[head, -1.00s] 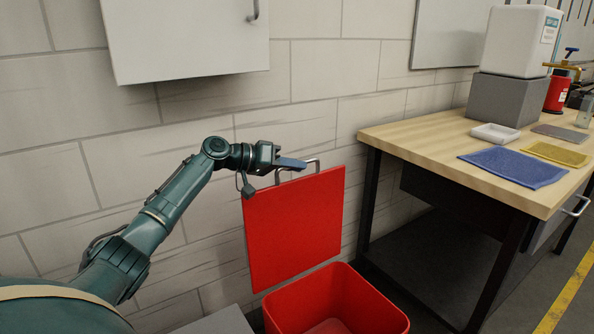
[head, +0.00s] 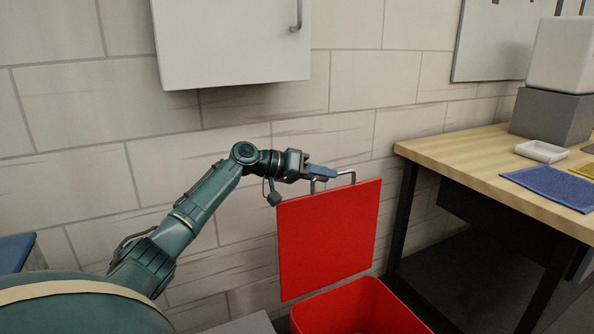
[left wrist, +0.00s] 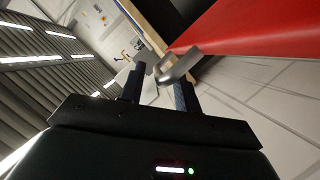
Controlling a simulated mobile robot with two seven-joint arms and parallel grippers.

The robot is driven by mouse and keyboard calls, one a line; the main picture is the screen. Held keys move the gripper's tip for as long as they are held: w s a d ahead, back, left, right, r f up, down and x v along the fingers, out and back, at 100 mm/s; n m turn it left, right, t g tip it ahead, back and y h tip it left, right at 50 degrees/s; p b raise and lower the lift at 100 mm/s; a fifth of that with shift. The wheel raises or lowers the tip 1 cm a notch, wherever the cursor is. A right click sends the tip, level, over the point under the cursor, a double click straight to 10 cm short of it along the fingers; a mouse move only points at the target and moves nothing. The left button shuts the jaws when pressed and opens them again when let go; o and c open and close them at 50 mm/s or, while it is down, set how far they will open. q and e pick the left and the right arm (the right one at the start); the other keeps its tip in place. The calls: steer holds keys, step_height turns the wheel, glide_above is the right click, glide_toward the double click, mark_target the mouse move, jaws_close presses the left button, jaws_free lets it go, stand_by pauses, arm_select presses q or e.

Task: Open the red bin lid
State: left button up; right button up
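The red bin lid (head: 328,240) stands upright in the head view, raised at the back of the red bin (head: 365,308), so the bin's mouth is open. The lid's grey metal handle (head: 345,174) is on its top edge. My left gripper (head: 325,173) is at the left part of this handle. In the left wrist view, the two dark fingers (left wrist: 158,92) are apart with a visible gap. The handle (left wrist: 178,67) lies at the right fingertip, and the red lid (left wrist: 250,35) is beyond it. Whether they touch is unclear. My right gripper is out of view.
A wooden workbench (head: 480,170) stands to the right with a blue mat (head: 550,187) and a white tray (head: 541,151). A white wall cabinet (head: 230,40) hangs above my left arm. A brick wall is behind the lid.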

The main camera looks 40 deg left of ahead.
arm_select(q)
steer(key=v, duration=1.1)
steer(key=shift+b, duration=0.4)
